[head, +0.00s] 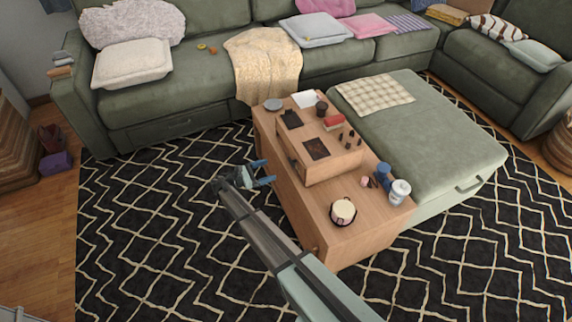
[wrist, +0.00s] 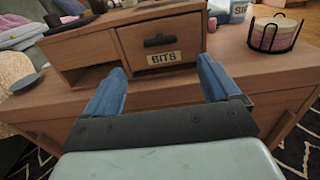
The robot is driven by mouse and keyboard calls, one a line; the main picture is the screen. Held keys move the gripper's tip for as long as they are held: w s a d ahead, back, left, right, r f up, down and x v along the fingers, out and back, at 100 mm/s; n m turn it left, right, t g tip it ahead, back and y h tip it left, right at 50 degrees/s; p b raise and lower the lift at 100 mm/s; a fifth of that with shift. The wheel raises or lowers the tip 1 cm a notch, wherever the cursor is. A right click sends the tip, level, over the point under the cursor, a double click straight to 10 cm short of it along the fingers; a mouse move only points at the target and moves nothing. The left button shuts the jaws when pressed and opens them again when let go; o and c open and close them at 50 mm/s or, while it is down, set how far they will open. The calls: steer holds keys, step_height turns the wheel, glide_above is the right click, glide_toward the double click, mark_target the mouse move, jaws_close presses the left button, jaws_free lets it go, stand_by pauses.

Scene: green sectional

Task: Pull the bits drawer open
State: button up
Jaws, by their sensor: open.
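The bits drawer (wrist: 185,47) is a wooden drawer front with a dark pull handle (wrist: 159,40) and a label reading BITS (wrist: 164,58). It sits in a small wooden box unit on top of the wooden table, and it looks shut. In the head view the box unit (head: 322,164) stands mid-table, its front turned to the left. My gripper (wrist: 160,88) is open and empty, its two blue fingers pointing at the drawer front, apart from the handle. In the head view my gripper (head: 265,172) is left of the table, in front of the box unit.
An open cubby (wrist: 85,78) is left of the drawer. The patterned rug (head: 150,220) left of the table is clear.

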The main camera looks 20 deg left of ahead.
steer(key=x, duration=0.9)
steer(key=shift+w+d, duration=0.2)
steer(key=shift+d, duration=0.05)
steer(key=shift+c, duration=0.3)
steer(key=c, duration=1.5)
steer(key=shift+o, duration=0.2)
glide_toward(290, 162)
steer(key=v, duration=0.4)
steer(key=shift+a+f, duration=0.2)
steer(key=shift+f, duration=0.05)
steer(key=o, duration=1.5)
steer(key=shift+a, duration=0.1)
